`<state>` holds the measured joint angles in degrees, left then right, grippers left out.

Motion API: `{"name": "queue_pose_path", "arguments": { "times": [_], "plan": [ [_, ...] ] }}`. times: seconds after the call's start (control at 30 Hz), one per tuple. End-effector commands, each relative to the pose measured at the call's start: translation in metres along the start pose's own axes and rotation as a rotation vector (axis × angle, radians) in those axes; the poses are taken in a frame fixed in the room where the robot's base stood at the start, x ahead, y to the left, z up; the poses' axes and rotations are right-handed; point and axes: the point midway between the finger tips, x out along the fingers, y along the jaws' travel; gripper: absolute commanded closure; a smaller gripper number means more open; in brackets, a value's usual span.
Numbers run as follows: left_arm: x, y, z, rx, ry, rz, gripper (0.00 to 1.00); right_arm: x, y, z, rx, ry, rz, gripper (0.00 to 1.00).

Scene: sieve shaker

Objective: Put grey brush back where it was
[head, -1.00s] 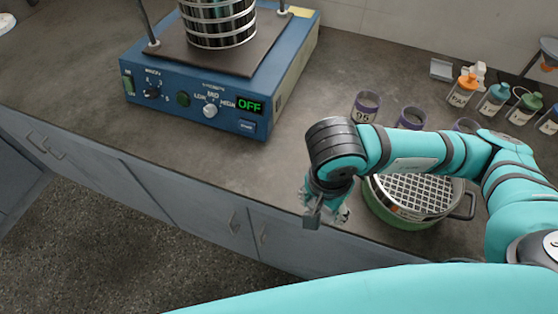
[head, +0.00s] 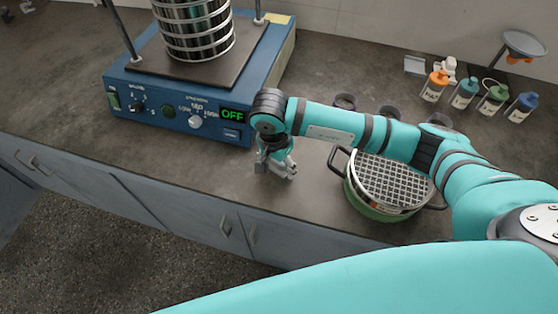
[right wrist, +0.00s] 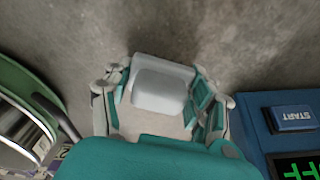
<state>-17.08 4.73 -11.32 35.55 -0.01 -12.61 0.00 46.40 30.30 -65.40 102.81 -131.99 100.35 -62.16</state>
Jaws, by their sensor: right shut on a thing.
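My right gripper (head: 276,170) hangs above the front part of the bench, between the blue shaker and the green pot. In the right wrist view my right gripper (right wrist: 162,102) is shut on a pale grey block-shaped piece (right wrist: 160,90), which I take to be the grey brush. In the head view a small grey part of the brush (head: 261,167) shows at the fingertips. My left gripper is not in view.
The blue shaker (head: 175,118), its display reading OFF, stands left with a sieve stack (head: 195,35). A green pot (head: 368,205) with a metal grid stands right. Dark-rimmed jars (head: 344,101) are partly behind my arm. Several capped bottles (head: 464,93) stand at the back right.

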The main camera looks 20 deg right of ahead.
Motion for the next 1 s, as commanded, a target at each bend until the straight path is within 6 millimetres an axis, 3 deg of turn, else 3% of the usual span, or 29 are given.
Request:
{"name": "queue_pose_path", "arguments": {
  "times": [0.37,0.4,0.57,1.0],
  "plan": [
    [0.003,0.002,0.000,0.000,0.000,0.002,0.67,0.007,0.000,0.001,0.000,0.001,-0.001,0.77],
    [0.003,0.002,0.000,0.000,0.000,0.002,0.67,0.007,0.000,0.001,-0.001,0.000,-0.001,0.41],
    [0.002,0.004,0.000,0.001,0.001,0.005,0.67,0.006,0.000,0.001,0.000,0.000,-0.001,0.20],
    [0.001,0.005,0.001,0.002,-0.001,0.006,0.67,-0.005,-0.002,0.000,0.000,0.001,-0.006,0.19]
  ]
}}
